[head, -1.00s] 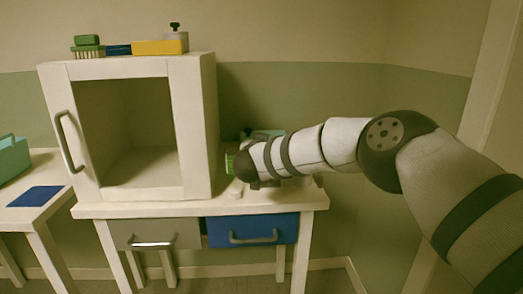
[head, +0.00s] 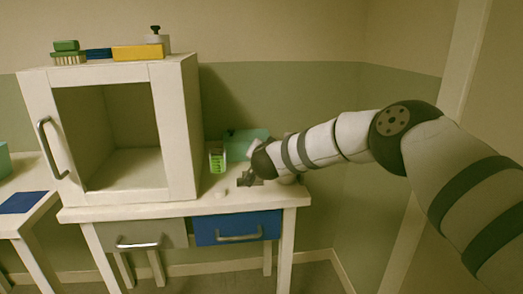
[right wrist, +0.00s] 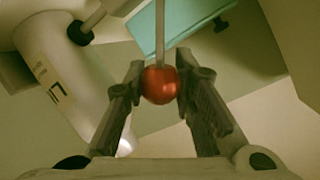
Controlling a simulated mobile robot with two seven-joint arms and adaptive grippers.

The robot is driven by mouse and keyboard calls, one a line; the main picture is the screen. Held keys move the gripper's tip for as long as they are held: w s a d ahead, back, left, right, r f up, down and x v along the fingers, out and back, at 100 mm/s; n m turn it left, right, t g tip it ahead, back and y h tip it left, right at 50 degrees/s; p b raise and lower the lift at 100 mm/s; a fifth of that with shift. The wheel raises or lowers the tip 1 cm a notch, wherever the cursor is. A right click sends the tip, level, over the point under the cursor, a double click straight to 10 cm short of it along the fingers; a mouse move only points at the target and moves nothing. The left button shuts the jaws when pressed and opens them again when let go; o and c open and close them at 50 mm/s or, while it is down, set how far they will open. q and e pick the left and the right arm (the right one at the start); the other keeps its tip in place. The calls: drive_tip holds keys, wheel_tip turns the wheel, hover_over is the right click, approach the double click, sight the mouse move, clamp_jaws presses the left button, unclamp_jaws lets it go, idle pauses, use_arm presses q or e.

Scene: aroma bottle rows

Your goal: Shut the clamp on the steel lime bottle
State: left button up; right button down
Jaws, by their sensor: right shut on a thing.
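My right gripper (right wrist: 162,88) is shut on a red ball (right wrist: 161,86) at the end of a thin steel rod (right wrist: 159,38). In the head view my right gripper (head: 252,179) is low over the right part of the white table, and the ball is hidden there. A small bright green, bottle-like thing (head: 217,160) stands just left of it, apart from it. I cannot tell whether it is the lime bottle, or whether the rod belongs to its clamp. My left gripper is not in view.
A white open-fronted cabinet (head: 176,130) fills the table's left. A blue drawer (head: 237,229) and a grey drawer sit below.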

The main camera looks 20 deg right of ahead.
idle(0.3)
drive_tip(key=c, duration=1.3)
unclamp_jaws()
drive_tip(key=shift+s, duration=0.1)
drive_tip(key=v, duration=1.2)
